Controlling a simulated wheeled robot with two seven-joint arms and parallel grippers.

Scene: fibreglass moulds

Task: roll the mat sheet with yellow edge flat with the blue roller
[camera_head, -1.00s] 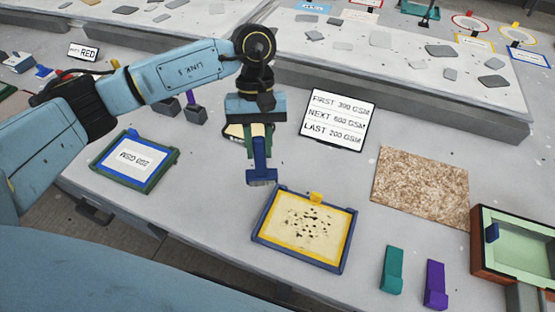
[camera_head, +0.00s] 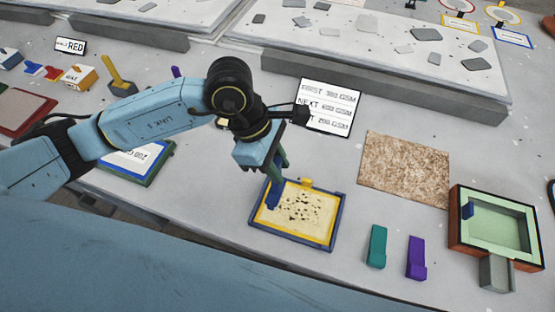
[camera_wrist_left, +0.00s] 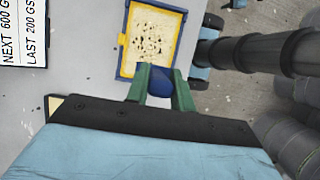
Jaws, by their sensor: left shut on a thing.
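The mat sheet with yellow edge (camera_head: 300,211) lies in a blue-framed tray (camera_head: 290,240) at the lower middle of the head view. Its cream surface carries many dark specks. It also shows in the left wrist view (camera_wrist_left: 152,38). My left gripper (camera_head: 278,172) is shut on the blue roller (camera_head: 272,196), which reaches down over the left part of the sheet. In the left wrist view the roller (camera_wrist_left: 160,86) sits between the green fingers. I cannot tell whether the roller touches the sheet. My right gripper is not in view.
A sign (camera_head: 325,106) stands behind, partly covered by my arm. A brown fibre mat (camera_head: 405,170) lies to the right. Teal (camera_head: 376,246) and purple (camera_head: 416,258) blocks and a green-lined box (camera_head: 457,215) stand at the right. A green-framed tray (camera_head: 150,172) is at the left.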

